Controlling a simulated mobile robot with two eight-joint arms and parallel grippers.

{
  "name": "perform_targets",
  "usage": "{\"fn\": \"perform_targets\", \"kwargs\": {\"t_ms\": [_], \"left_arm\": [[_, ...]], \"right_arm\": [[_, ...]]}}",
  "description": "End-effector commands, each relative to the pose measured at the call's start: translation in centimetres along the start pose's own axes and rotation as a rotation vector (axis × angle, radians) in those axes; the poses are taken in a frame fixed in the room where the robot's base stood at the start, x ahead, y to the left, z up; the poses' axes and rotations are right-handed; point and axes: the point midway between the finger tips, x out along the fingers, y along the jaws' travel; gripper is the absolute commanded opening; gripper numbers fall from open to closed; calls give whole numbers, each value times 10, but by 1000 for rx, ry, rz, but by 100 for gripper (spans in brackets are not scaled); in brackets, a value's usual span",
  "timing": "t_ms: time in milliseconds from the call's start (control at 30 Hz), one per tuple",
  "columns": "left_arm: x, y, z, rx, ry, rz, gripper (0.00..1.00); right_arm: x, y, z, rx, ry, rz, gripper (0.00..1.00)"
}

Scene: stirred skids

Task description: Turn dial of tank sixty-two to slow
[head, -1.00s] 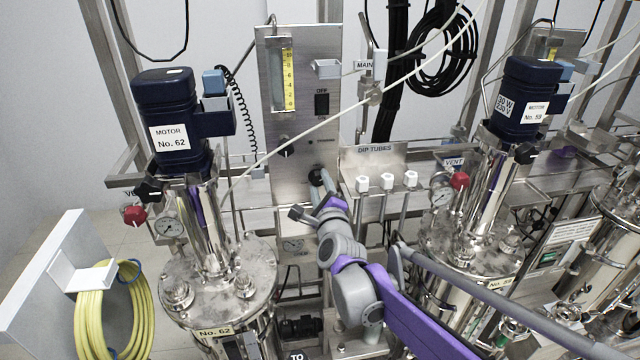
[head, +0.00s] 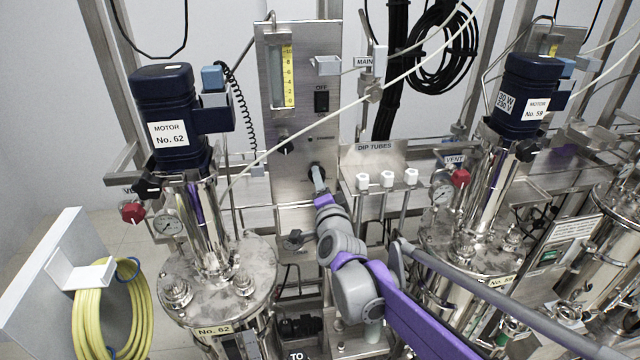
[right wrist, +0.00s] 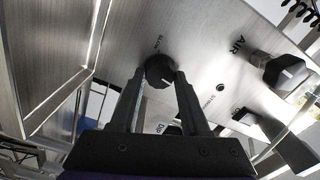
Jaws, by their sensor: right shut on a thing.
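Tank sixty-two (head: 215,285) is a steel vessel at the lower left of the head view, under a blue motor (head: 165,118) labelled No. 62. The steel control panel (head: 268,195) stands behind it to the right. My right gripper (head: 317,180) reaches the lower part of this panel. In the right wrist view its two fingers (right wrist: 160,80) are shut on a round black dial (right wrist: 160,68), with a small label reading SLOW beside it. The fingers hide part of the dial's sides. My left gripper is not in view.
An upper black knob (head: 285,146) and an OFF switch (head: 321,102) are on the same panel. A knob marked AIR (right wrist: 285,73) shows in the wrist view. White-capped dip tubes (head: 388,180) stand just right of my arm. A pale hose (head: 300,141) crosses the panel.

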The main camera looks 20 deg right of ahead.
Motion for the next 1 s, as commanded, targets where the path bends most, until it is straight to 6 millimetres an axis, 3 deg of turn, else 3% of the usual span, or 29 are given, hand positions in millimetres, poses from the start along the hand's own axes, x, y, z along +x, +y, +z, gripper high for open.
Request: {"fn": "perform_targets", "kwargs": {"t_ms": [1000], "left_arm": [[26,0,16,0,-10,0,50]], "right_arm": [[0,0,2,-966,-1,0,0]]}}
